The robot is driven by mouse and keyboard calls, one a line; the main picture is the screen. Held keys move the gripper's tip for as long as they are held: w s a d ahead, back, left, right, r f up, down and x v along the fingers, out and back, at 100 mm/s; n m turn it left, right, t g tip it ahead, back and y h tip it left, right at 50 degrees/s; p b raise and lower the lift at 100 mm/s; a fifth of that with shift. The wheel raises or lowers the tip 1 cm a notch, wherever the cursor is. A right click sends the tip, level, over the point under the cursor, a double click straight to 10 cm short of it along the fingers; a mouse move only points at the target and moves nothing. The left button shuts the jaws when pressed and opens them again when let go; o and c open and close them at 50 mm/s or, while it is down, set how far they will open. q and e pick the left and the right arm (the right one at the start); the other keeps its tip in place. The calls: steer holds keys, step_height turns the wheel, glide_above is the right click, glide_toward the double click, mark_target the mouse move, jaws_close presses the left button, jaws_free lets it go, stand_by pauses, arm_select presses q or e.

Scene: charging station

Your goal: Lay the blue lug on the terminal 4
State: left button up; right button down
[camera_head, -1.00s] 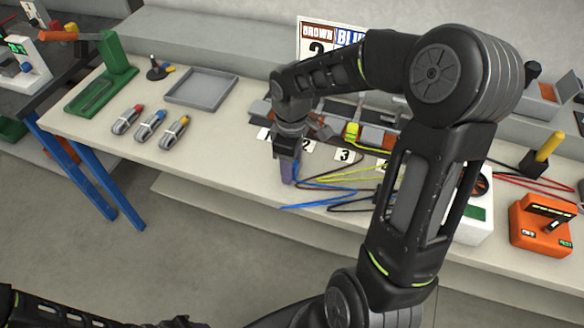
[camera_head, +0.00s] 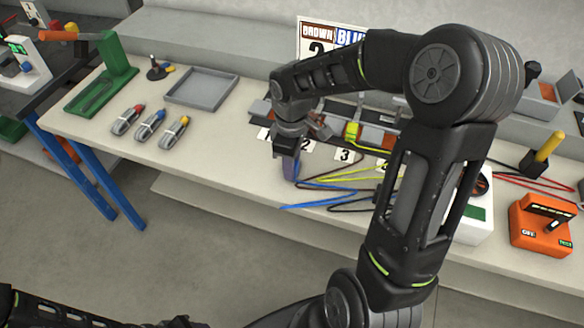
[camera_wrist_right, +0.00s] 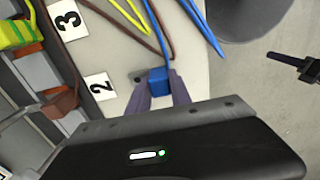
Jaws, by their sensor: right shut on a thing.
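The blue lug (camera_wrist_right: 158,78) is a small blue block on the end of a blue wire, seen in the right wrist view between my right gripper's fingertips. My right gripper (camera_head: 290,166) is shut on it, low over the table in front of the number 2 card (camera_head: 306,146); the fingers (camera_wrist_right: 158,90) also show in the wrist view. The terminal row (camera_head: 372,137) stands behind the number cards. The card at the fourth place (camera_head: 383,165) is mostly hidden by my right arm, and terminal 4 cannot be made out. My left arm shows at the bottom left; its fingertips cannot be made out.
Yellow (camera_head: 345,176), blue and brown wires lie across the table by the gripper. A yellow-green lug (camera_head: 352,131) sits on the terminal row. A grey tray (camera_head: 201,88) and several cable bundles (camera_head: 151,125) lie left. An orange tester box (camera_head: 541,224) stands right.

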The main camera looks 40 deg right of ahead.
step_height(320, 180, up, 10)
stand_by(0.7)
stand_by(0.5)
